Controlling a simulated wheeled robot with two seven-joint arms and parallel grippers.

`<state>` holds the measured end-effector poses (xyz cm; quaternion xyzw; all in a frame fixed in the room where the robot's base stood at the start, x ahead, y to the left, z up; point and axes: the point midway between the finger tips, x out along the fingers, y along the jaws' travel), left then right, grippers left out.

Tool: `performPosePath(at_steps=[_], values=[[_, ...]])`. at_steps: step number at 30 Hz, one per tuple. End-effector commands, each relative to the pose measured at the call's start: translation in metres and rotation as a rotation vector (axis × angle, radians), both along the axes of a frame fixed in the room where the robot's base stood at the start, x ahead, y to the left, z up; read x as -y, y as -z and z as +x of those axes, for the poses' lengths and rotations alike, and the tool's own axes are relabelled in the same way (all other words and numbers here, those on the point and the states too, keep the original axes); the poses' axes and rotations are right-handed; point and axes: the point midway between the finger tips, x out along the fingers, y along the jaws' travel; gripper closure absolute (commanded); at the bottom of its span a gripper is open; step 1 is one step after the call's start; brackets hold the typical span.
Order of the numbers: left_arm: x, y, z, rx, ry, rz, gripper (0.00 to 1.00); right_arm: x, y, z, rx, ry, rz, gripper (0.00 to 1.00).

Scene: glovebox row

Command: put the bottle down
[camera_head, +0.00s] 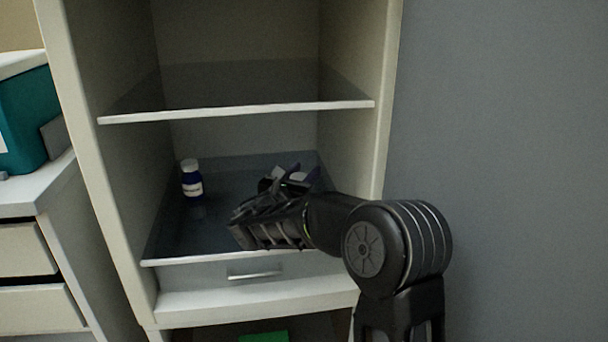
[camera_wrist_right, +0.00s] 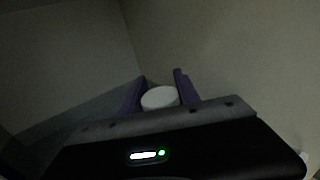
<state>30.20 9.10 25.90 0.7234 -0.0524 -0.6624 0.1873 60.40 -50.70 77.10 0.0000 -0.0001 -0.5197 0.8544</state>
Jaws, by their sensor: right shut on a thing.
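My right gripper (camera_head: 293,178) reaches into the cabinet over its dark lower shelf. It is shut on a bottle, whose white cap (camera_wrist_right: 160,97) shows between the two purple fingers in the right wrist view. In the head view only a bit of white shows between the fingers; the bottle's body is hidden by the gripper. I cannot tell whether the bottle touches the shelf (camera_head: 185,237). My left gripper is not in view.
An upper shelf (camera_head: 240,112) spans the cabinet above my gripper. Cabinet walls close in on the left and right. A drawer with a handle (camera_head: 254,275) sits below the lower shelf. The shelf between the standing bottle and my gripper is clear. A teal box (camera_head: 28,115) stands outside, left.

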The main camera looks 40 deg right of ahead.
Motion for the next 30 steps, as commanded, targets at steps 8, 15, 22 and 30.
performPosePath(at_steps=[8, 15, 22, 30], values=[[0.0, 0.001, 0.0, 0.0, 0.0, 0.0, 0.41, 0.0, 0.002, 0.0, 0.0, 0.0, 0.0, 0.46], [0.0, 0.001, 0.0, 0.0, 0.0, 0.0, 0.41, 0.0, 0.002, 0.0, 0.0, 0.0, 0.0, 0.4], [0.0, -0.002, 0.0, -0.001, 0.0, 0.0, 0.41, -0.003, -0.001, -0.001, 0.0, -0.001, 0.001, 0.4], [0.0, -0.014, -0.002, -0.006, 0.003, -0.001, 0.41, -0.039, -0.003, -0.019, -0.001, -0.004, 0.0, 0.4]])
